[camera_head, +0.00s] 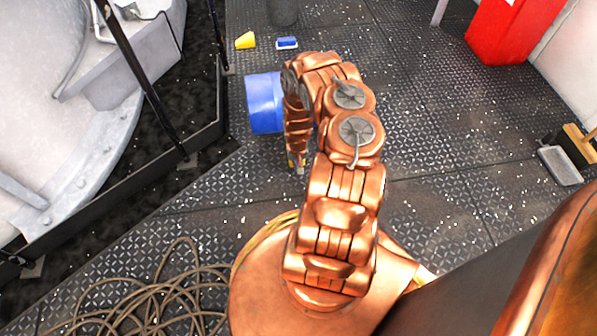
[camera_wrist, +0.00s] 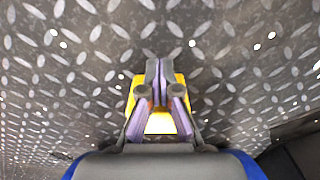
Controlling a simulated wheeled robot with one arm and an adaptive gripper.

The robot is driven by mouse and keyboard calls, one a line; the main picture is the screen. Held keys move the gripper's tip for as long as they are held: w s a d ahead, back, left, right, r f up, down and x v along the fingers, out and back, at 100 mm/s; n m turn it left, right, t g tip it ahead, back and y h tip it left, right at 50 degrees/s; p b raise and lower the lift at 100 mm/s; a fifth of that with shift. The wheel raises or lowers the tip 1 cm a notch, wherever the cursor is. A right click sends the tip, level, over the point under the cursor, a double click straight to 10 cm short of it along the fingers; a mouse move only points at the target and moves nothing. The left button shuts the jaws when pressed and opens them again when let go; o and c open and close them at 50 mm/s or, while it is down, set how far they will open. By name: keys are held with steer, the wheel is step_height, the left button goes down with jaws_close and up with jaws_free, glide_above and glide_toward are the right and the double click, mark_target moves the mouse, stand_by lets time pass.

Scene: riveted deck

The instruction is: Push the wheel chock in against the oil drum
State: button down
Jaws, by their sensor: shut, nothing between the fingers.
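The oil drum (camera_head: 265,103), blue, appears to lie on its side on the deck, left of my forearm in the head view. My gripper (camera_head: 299,168) points down at the deck, nearer the camera than the drum. In the wrist view, my gripper (camera_wrist: 158,78) is shut and empty, with the yellow chock (camera_wrist: 160,125) showing behind and between the fingers. I cannot tell whether the fingers touch the chock. In the head view, the chock looks apart from the drum.
Another yellow wedge (camera_head: 245,40) and a small blue box (camera_head: 287,43) lie beyond the drum. A low black edge (camera_head: 200,140) runs along the left. Coiled rope (camera_head: 150,300) lies lower left. The deck at right is mostly clear.

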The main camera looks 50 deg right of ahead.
steer(key=shift+w+d, duration=0.1)
stand_by(0.3)
steer(key=w+d+b, duration=0.1)
steer(key=w, duration=0.1)
steer(key=w+d+b, duration=0.2)
steer(key=w+d, duration=0.1)
steer(key=shift+w, duration=0.3)
steer(key=shift+w+d, duration=0.3)
steer(key=shift+d, duration=0.1)
steer(key=shift+s+a, duration=0.1)
steer(key=s+a+p, duration=0.2)
steer(key=s, duration=0.1)
steer(key=shift+s+a+r+p, duration=0.15)
steer(key=shift+a+r+p, duration=0.1)
steer(key=shift+r+p, duration=0.15)
step_height(320, 180, up, 9)
steer(key=p, duration=0.3)
steer(key=shift+d+r, duration=0.1)
steer(key=shift+d, duration=0.05)
steer(key=shift+w, duration=0.2)
